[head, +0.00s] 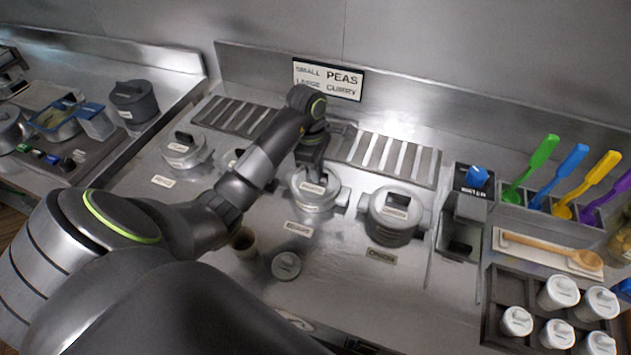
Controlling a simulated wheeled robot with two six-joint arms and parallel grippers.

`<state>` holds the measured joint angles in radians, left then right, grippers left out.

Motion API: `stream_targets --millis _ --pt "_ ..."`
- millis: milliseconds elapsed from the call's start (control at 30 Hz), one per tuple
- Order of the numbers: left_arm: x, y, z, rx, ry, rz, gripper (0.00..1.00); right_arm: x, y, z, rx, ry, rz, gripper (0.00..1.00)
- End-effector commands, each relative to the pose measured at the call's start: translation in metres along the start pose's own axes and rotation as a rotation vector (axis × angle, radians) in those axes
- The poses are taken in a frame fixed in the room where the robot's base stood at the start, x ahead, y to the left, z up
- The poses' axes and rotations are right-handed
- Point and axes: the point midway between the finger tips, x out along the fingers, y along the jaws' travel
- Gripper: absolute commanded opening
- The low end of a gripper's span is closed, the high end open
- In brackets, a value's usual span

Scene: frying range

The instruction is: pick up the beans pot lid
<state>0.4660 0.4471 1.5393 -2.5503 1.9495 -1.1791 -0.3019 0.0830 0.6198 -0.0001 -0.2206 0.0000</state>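Several grey metal pots with lids stand in a row on the steel counter, each with a small label in front. My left gripper (311,163) points down just above the lid (314,186) of the third pot from the left. I cannot tell whether it touches the lid handle or how far its fingers are apart. The label (299,229) of that pot is too small to read surely, so I cannot confirm it is the beans pot. My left arm partly hides the second pot (229,158). My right gripper is out of view.
The leftmost pot (185,152) and the pot labelled onion (393,217) flank the row. A slotted grate (390,157) lies behind. A small cup (243,242) and a round shaker (286,266) stand in front. Colored spatulas and a shaker rack (492,292) are at right.

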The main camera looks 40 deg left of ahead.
Motion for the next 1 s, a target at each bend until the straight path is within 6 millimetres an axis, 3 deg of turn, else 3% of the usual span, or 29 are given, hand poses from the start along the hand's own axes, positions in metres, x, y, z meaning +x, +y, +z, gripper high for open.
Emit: stream_targets --millis 33,100,533,733,1000 --pt "0.000 0.000 0.000 0.000 0.000 0.000 0.10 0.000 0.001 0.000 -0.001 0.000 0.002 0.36" --pt "0.000 0.000 0.000 0.000 0.001 0.000 0.00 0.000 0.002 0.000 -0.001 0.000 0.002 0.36" --pt "-0.005 0.001 0.000 0.000 0.001 0.001 0.00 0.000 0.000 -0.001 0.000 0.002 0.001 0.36" --pt "-0.030 0.001 0.003 0.001 0.002 0.004 0.00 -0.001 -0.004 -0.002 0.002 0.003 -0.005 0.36" --pt "-0.067 0.000 0.008 0.000 0.000 0.001 0.00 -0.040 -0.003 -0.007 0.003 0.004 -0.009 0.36"
